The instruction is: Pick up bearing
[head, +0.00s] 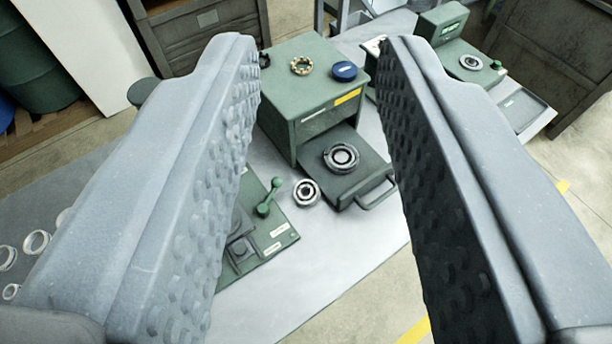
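My gripper (322,45) is open and empty, its two grey studded fingers framing the scene from left and right. Between them in the view, a small silver ring-shaped bearing (300,184) lies flat on the light grey table, beside the green pull-out tray (374,192). A larger dark and silver bearing (328,152) sits on that tray. A similar round part (470,62) sits on a green device at the upper right. The fingers appear well above the table and touch none of these. I cannot tell which bearing the task means.
A green cabinet (300,112) stands behind the tray, with a brass-coloured ring (302,65) and a blue round piece (344,71) on top. A green lever fixture (268,197) stands left of the small bearing. Several pale rings (36,242) lie far left. The table's front is clear.

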